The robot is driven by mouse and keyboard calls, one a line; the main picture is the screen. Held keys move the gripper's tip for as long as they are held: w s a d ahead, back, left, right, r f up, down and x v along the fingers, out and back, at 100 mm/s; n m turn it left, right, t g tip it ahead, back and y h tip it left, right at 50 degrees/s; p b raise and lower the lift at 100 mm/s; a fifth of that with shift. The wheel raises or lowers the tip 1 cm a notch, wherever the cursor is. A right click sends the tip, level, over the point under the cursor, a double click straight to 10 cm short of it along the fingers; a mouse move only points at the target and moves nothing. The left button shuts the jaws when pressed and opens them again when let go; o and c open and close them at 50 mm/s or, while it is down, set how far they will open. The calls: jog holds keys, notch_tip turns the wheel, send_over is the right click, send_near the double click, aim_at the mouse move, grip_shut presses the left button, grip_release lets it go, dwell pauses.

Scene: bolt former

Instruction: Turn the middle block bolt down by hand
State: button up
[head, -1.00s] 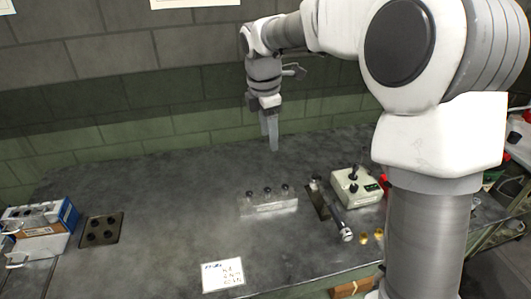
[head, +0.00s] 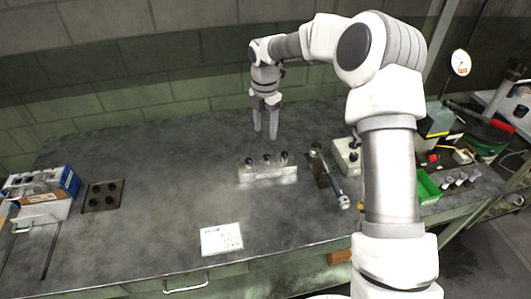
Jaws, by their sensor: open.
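The block (head: 262,175) is a pale metal bar on the dark bench top, with a row of three dark-headed bolts standing up from it. The middle block bolt (head: 267,159) is between the left bolt (head: 249,162) and the right bolt (head: 284,157). How far each bolt is screwed in is too small to tell. My gripper (head: 265,137) points down above and behind the block, with its two grey fingers apart and nothing between them. It is not touching any bolt.
Right of the block lie a dark holder with a silver-ended wrench (head: 333,182) and a pale box (head: 346,156), partly behind my arm. A written card (head: 221,239) lies in front. A dark plate with holes (head: 102,196) and a blue-white box (head: 42,187) are at left. The bench between is clear.

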aim_at(265, 158)
notch_tip(265, 158, down, 11)
jog(key=shift+r, duration=0.1)
dwell(0.3)
grip_shut()
